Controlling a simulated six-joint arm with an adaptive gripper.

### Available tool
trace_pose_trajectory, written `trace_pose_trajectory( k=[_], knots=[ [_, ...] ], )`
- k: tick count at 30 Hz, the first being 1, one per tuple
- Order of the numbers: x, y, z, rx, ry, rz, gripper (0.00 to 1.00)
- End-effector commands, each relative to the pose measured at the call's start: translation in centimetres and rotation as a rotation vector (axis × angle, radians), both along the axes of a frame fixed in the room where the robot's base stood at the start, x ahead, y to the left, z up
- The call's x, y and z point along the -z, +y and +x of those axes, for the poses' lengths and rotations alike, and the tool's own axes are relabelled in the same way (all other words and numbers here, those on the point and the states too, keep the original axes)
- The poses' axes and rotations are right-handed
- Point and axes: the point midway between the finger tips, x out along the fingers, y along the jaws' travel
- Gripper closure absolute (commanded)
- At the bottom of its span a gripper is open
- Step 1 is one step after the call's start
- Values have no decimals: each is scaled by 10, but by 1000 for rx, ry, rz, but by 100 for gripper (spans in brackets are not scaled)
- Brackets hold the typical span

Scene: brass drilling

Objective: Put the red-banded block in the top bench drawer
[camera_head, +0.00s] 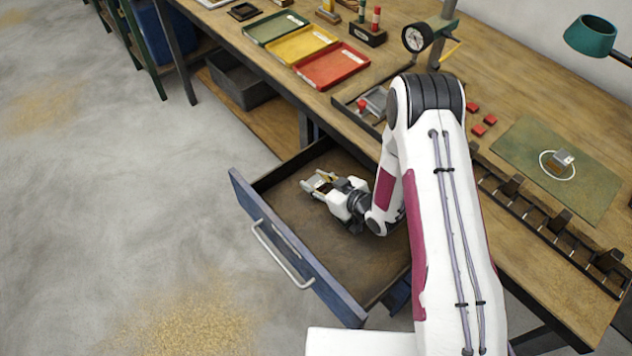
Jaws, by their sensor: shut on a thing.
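The top bench drawer (375,262) is pulled out from under the bench, with a blue front and a pale bar handle. Its brown floor looks bare. My gripper (318,184) is over the drawer, inside its outline in the view, pointing left towards the drawer's far left part. It is shut on a small brass-coloured block (327,177), mostly hidden by the fingers. I cannot make out a red band on it. I cannot tell how high the block is above the drawer floor.
The wooden bench (540,110) runs along the right. It carries green, yellow and red trays (331,66), a dial gauge stand (416,38), several small red blocks (478,130), a green mat (555,168) and a dark slotted rack (540,222). A grey bin (240,86) stands beneath.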

Motion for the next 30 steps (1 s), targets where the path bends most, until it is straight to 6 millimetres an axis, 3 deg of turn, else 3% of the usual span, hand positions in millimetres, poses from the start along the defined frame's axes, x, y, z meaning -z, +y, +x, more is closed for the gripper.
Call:
trace_pose_trajectory(
  k=[17, 18, 20, 30],
  knots=[
    [6, 0, 1, -1, -3, 2, 100],
    [7, 0, 0, 0, -1, 1, 66],
    [7, 0, 0, 0, -1, 1, 52],
    [7, 0, 0, 0, -1, 1, 52]
  ],
)
